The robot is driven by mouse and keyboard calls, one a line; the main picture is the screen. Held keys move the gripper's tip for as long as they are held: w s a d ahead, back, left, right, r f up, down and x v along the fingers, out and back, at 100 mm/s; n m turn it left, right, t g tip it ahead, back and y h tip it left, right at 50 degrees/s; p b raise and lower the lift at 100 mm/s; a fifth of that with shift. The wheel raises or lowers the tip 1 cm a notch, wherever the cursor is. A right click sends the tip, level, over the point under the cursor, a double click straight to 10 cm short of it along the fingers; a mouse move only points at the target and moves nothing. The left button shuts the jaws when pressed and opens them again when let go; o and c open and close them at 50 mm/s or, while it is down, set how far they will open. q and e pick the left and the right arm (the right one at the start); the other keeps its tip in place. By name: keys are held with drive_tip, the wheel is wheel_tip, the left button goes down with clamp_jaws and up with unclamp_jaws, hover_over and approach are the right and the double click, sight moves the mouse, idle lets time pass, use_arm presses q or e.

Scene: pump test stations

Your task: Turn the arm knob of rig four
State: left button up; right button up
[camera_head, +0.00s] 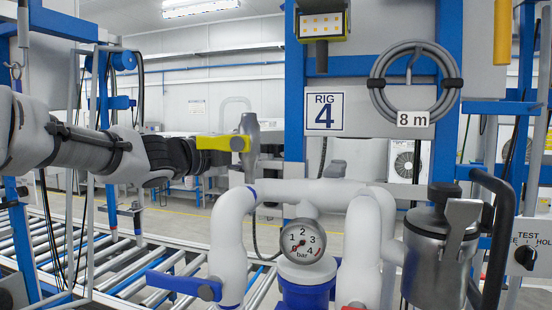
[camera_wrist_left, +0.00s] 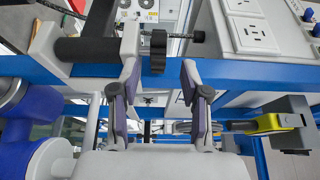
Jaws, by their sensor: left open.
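My left gripper (camera_wrist_left: 160,78) is open, its two purple-padded fingers apart and empty in the left wrist view. A black ridged knob (camera_wrist_left: 158,50) on a thin rod lies ahead between and just beyond the fingertips; I see no contact. The knob sits beside a grey bracket (camera_wrist_left: 130,45). In the head view my left arm comes in from the left and ends near a yellow part (camera_head: 222,143) and a grey upright part (camera_head: 250,148); its fingertips are not clear there. The rig 4 sign (camera_head: 324,114) hangs on a blue post. My right gripper is not in view.
White pipes with a pressure gauge (camera_head: 303,241) and a blue valve lever (camera_head: 182,285) stand in front. A steel canister (camera_head: 432,260) and a TEST/HOLD selector (camera_head: 524,257) are at right. A coiled hose (camera_head: 415,78) hangs above. A roller conveyor (camera_head: 120,270) runs at left.

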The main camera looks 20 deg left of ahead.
sight(262, 149)
use_arm(q)
drive_tip(key=x, duration=0.2)
drive_tip(key=shift+w+d+r, duration=0.15)
drive_tip(key=shift+w+d, duration=0.05)
drive_tip(key=shift+w, duration=0.05)
drive_tip(key=x, duration=0.1)
drive_tip(key=p+x, duration=0.1)
drive_tip(key=x, duration=0.2)
drive_tip(key=shift+w+d+f, duration=0.15)
drive_tip(key=shift+w+f, duration=0.1)
drive_tip(key=shift+f, duration=0.1)
drive_tip(key=shift+s+a+r, duration=0.15)
drive_tip(key=shift+s+a, duration=0.1)
drive_tip(key=shift+s, duration=0.25)
drive_tip(key=shift+c, duration=0.7)
clamp_jaws()
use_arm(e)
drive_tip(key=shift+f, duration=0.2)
